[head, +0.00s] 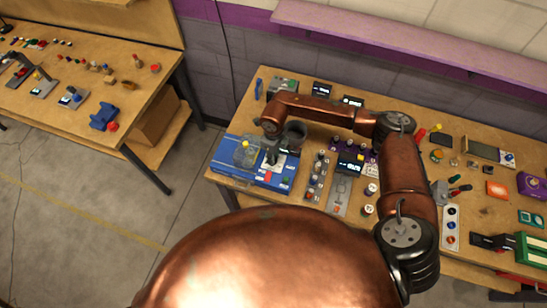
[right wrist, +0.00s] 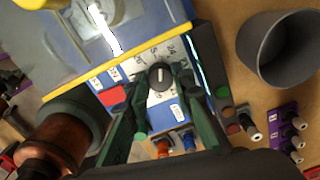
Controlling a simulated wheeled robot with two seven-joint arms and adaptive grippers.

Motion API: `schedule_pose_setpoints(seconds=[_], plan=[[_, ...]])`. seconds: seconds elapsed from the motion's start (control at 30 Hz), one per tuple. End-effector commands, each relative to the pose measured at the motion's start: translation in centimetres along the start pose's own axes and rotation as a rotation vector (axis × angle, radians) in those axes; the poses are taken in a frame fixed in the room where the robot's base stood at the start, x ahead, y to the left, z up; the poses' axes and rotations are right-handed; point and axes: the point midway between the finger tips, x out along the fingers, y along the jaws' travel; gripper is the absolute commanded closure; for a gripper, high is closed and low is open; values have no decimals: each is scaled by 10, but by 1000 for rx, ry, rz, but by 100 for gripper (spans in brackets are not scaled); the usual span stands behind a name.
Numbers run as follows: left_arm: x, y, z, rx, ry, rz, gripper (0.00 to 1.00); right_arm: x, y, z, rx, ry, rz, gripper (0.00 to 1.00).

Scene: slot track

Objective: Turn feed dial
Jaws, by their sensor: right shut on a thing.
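The feed dial (right wrist: 160,77) is a dark round knob with a light pointer line, set on a white numbered face on a blue panel. In the head view, the blue machine (head: 228,166) stands at the left end of the workbench. My right gripper (right wrist: 161,84) has its dark green fingers on either side of the dial, shut on it. In the head view the right gripper (head: 271,153) is above the panel and hides most of the dial. My left gripper is not in view.
A red button (right wrist: 113,96) sits on the panel beside the dial. A grey cup (right wrist: 280,48) stands close by on the bench. Several controls and a purple unit (right wrist: 284,125) lie to the right. A second bench (head: 70,85) stands at the left across clear floor.

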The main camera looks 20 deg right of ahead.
Motion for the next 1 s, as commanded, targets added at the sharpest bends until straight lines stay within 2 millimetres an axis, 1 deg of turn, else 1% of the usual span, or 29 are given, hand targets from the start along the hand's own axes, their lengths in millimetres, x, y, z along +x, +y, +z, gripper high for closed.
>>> schedule_pose_setpoints(seconds=[0.2, 0.5, 0.7, 1.0], plan=[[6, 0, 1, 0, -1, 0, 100, 2, 0, -1, 182, 1, 1, 100], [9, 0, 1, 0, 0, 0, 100, 2, 0, -1, 357, 2, 1, 100], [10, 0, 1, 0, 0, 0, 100, 1, 0, -1, 413, 2, 1, 100], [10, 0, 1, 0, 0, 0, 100, 1, 0, -1, 433, 2, 1, 100]])
